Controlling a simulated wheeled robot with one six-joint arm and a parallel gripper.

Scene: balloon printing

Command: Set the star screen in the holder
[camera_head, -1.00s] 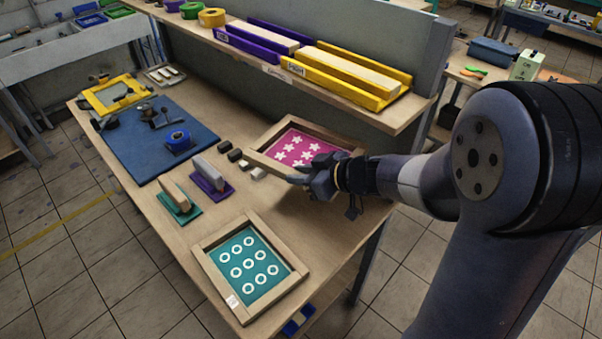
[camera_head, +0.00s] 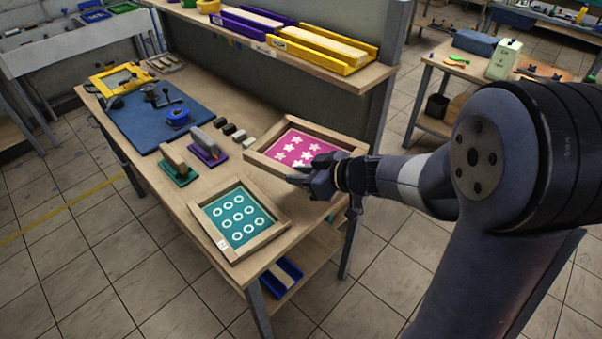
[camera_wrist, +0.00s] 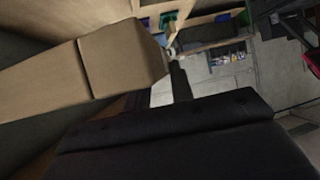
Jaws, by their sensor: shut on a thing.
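The star screen is a wooden frame with a pink mesh and white stars (camera_head: 299,147). It is at the right end of the bench, and its right end reaches out past the bench edge. My gripper (camera_head: 306,180) is shut on the near side of its frame. In the wrist view the wooden frame (camera_wrist: 125,60) fills the upper left, close to the dark gripper. The holder appears to be the yellow frame with dark clamps (camera_head: 123,77) at the far left end of the bench, beside the blue mat (camera_head: 150,128). My gripper is far from it.
A teal screen with white rings (camera_head: 238,220) lies at the near end of the bench. A shelf with yellow (camera_head: 322,58) and purple trays overhangs the back.

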